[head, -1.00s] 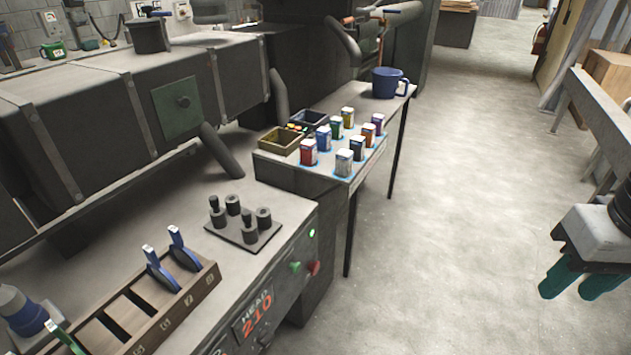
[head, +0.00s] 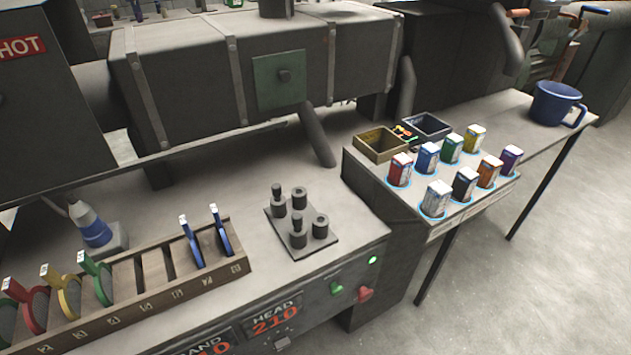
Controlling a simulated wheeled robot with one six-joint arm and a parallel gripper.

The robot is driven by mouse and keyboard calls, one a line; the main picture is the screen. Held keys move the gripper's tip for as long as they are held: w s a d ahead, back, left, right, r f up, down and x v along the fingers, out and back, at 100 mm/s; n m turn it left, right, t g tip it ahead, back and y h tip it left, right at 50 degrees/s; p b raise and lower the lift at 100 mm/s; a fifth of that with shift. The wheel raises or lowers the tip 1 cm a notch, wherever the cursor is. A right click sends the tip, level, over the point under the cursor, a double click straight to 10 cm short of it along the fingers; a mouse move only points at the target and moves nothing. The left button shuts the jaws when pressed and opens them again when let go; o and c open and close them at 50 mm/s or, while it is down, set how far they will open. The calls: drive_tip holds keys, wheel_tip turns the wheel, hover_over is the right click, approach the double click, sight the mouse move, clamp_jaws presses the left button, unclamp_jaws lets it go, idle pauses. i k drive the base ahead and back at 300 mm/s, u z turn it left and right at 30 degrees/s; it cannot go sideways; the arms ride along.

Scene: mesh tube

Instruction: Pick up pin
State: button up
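A dark grey plate (head: 316,243) lies on the bench top near its front right corner. Several short dark cylinders stand upright on it. Two of them, at back left (head: 277,201) and front left (head: 297,233), have a narrower pin-like piece standing up from the top. The other two, at back right (head: 299,198) and front right (head: 320,227), are plain and wide, apparently with hollow tops. I cannot tell for sure which piece is the pin. My gripper is not in view now.
A wooden rack (head: 150,309) with coloured-handled tools stands left of the plate. A side table (head: 462,212) at right holds several small cartons, two open boxes and a blue mug (head: 554,103). A dark pipe (head: 317,138) slants down behind the plate. Green and red knobs (head: 364,294) stick out below.

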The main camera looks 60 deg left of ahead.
sight(276, 187)
drive_tip(key=i, duration=0.5)
drive_tip(key=u, duration=3.3)
drive_tip(key=i, duration=0.5)
drive_tip(key=u, duration=0.05)
